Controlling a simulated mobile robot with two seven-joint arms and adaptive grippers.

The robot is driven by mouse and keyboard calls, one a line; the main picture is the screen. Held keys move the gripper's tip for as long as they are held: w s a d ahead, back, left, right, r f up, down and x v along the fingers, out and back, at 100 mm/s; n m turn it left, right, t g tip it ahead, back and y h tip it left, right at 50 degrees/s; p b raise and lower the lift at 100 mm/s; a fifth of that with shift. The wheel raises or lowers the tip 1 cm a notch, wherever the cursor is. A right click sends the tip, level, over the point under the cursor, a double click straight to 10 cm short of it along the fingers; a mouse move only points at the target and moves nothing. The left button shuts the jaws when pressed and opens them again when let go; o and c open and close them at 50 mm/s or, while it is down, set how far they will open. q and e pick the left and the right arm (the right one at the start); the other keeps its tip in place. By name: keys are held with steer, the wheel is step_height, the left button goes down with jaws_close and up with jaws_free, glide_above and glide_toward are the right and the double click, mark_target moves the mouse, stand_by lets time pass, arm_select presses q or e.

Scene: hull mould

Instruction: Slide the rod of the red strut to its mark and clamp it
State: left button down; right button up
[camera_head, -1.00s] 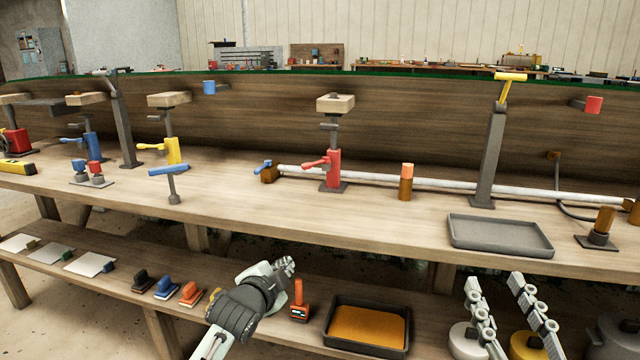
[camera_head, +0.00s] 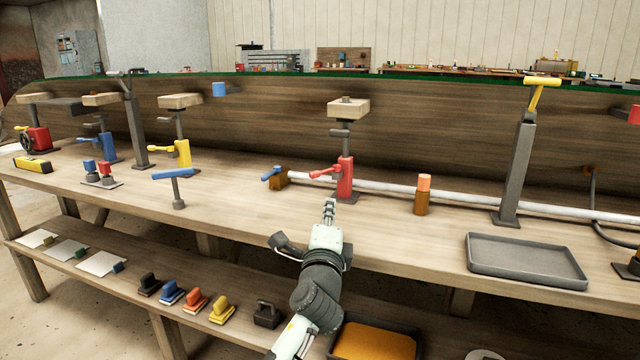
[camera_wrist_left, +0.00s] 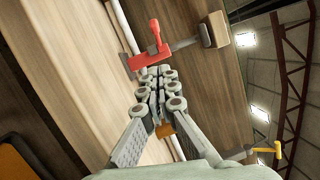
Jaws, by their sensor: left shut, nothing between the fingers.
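The red strut (camera_head: 345,176) stands on the bench against the hull wall. Its red body has a red clamp lever (camera_head: 326,172) pointing left, and a grey rod (camera_head: 347,144) rises from it to a wooden pad (camera_head: 348,108). In the left wrist view the strut (camera_wrist_left: 150,58) lies sideways just beyond the fingertips. I cannot make out a mark on the rod. My left gripper (camera_head: 329,208) is shut and empty, in front of and a little below the strut's base, apart from it. It also shows in the left wrist view (camera_wrist_left: 158,80). My right gripper is out of view.
A white pipe (camera_head: 400,188) runs along the bench behind the strut. An orange-topped wooden post (camera_head: 422,195) stands to the right, then a grey tray (camera_head: 525,262). A blue T-handled stand (camera_head: 177,187) is at left. The bench in front of the strut is clear.

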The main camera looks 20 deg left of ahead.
arm_select(q)
steer(key=x, duration=0.6)
steer(key=w+a, duration=0.2)
steer(key=shift+a+r, duration=0.35)
steer(key=shift+a, duration=0.05)
steer(key=shift+w+a, duration=0.25)
steer(key=shift+a, duration=0.05)
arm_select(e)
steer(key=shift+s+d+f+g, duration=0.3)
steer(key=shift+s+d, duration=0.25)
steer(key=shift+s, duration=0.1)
arm_select(q)
steer(key=shift+r, duration=0.1)
